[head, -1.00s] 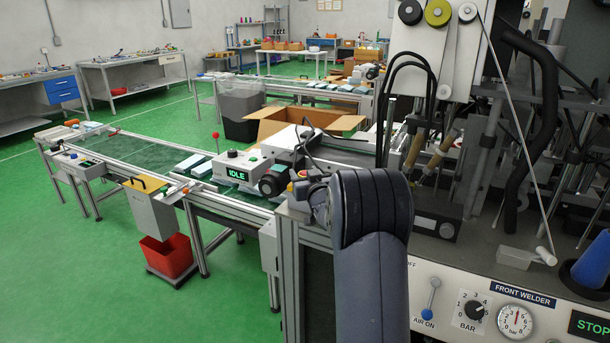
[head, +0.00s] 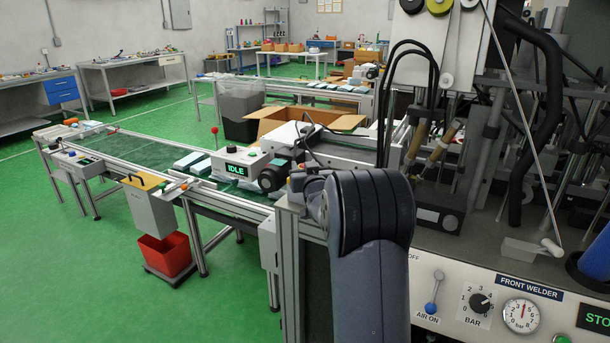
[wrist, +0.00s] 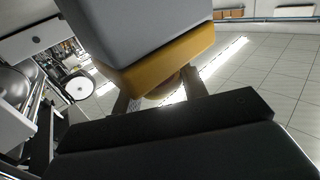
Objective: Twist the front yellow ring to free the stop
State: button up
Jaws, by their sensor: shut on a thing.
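In the wrist view, the dark fingers of my gripper (wrist: 157,92) stand on either side of a small rounded yellowish piece, which I take to be the yellow ring (wrist: 166,91). The gripper is shut on it. Most of the ring is hidden by the fingers and by the yellow-and-grey box (wrist: 160,62) just beyond it. The ring's turn angle and the stop button itself cannot be made out. In the head view, my gripper and the ring are hidden behind my arm.
The front welder panel (head: 465,275) at the right carries a blue-knobbed air lever (head: 431,307), a pressure knob (head: 480,303) and a gauge (head: 521,316). A conveyor with an IDLE display (head: 236,170) runs at left.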

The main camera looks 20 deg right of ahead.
jog(key=shift+f+m+h+b, duration=0.25)
jog(key=shift+m+h+b, duration=0.15)
jog(key=shift+h+b, duration=0.25)
jog(key=shift+r+h, duration=0.1)
jog(key=shift+h, duration=0.15)
jog(key=shift+r+m+g+h, duration=0.2)
jog(key=shift+m+g+h, duration=0.3)
jog(key=shift+m+h, duration=0.2)
jog(key=h+p, duration=0.1)
jog(key=p, duration=0.1)
jog(key=m+g+h+p, duration=0.1)
jog(key=p, duration=0.1)
jog(key=shift+r+m, duration=0.2)
jog(key=shift+m, duration=0.1)
jog(key=m+g+h+p, duration=0.1)
jog(key=h+p, duration=0.1)
jog(key=p, duration=0.2)
jog(key=shift+m+g+h+p, duration=0.3)
jog(key=shift+m+g+p, duration=0.05)
jog(key=shift+m+g, duration=0.05)
jog(key=g+h+p, duration=0.1)
jog(key=m+p, duration=0.1)
jog(key=shift+f+m+g+h+p, duration=0.2)
jog(key=shift+m+g+h+p, duration=0.1)
jog(key=shift+g+h+p, duration=0.1)
jog(key=shift+f+m+g+h+p, duration=0.15)
jog(key=shift+m+g+h+p, duration=0.15)
jog(key=shift+p, duration=0.05)
jog(key=o, duration=1)
jog(key=shift+c, duration=0.2)
